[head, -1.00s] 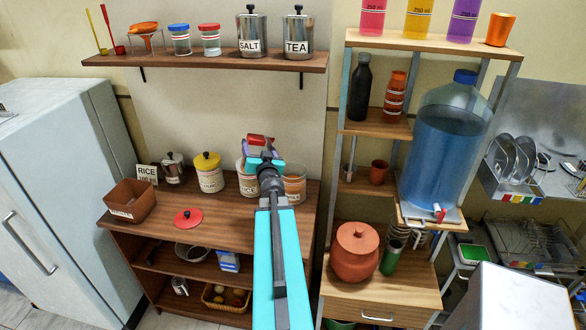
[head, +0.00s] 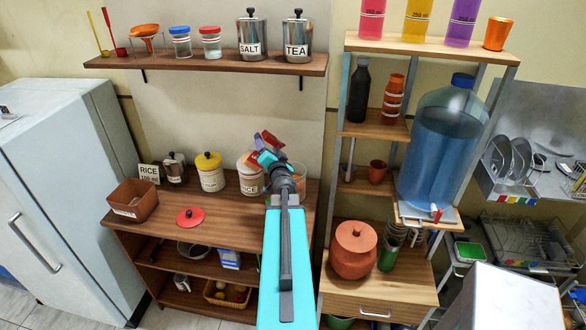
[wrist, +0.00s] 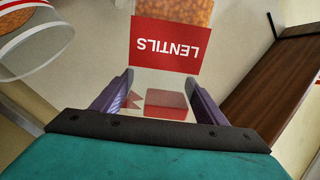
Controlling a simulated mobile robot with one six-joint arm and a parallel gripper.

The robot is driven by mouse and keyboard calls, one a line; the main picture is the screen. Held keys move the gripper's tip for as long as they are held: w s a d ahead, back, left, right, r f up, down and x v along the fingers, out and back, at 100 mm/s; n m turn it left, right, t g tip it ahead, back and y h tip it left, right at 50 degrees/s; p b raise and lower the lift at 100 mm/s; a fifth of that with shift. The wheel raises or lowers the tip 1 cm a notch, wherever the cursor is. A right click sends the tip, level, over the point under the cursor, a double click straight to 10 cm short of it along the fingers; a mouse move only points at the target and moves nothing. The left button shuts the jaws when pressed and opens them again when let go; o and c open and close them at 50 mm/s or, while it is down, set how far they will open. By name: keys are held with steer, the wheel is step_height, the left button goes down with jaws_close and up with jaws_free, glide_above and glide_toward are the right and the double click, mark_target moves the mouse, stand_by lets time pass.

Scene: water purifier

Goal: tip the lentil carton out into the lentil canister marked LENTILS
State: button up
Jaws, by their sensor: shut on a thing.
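My gripper (head: 265,156) is shut on the lentil carton (head: 260,140), holding it up over the canisters at the back of the counter. In the wrist view, the carton (wrist: 165,45) sits between the fingers, its red LENTILS label upside down. Orange lentils show above the label. The carton looks tilted. A white canister (head: 250,180) stands below and left of the gripper, its label partly readable. A pale round vessel with a red band (wrist: 35,40) shows at the upper left of the wrist view. I cannot tell for sure which canister is marked LENTILS.
A yellow-lidded canister (head: 210,172) and a steel pot (head: 175,168) stand to the left. Another canister (head: 299,174) is partly hidden behind my arm. A red lid (head: 190,217) and a brown box (head: 132,200) lie on the counter (head: 160,235). A shelf (head: 210,64) hangs above.

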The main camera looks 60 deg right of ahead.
steer(key=shift+f+m, duration=0.1)
steer(key=shift+m, duration=0.3)
steer(key=shift+s+d+f+m+b, duration=0.1)
steer(key=shift+f+m+b, duration=0.05)
steer(key=shift+m+b, duration=0.2)
steer(key=shift+s+d+f+m+b, duration=0.15)
steer(key=shift+f+m+b, duration=0.6)
steer(key=shift+f+m, duration=0.3)
steer(key=shift+r+p, duration=0.15)
steer(key=shift+p, duration=0.25)
steer(key=shift+m+p, duration=0.3)
steer(key=shift+p, duration=0.15)
steer(key=shift+s+d+f+m+p, duration=0.25)
steer(key=shift+m+p, duration=0.25)
steer(key=shift+p, duration=0.45)
steer(key=f, duration=0.1)
steer(key=s+d+m, duration=0.1)
steer(key=f+m, duration=0.1)
steer(key=shift+s+d+f, duration=0.2)
steer(key=shift+s+f, duration=0.05)
steer(key=shift+f, duration=0.1)
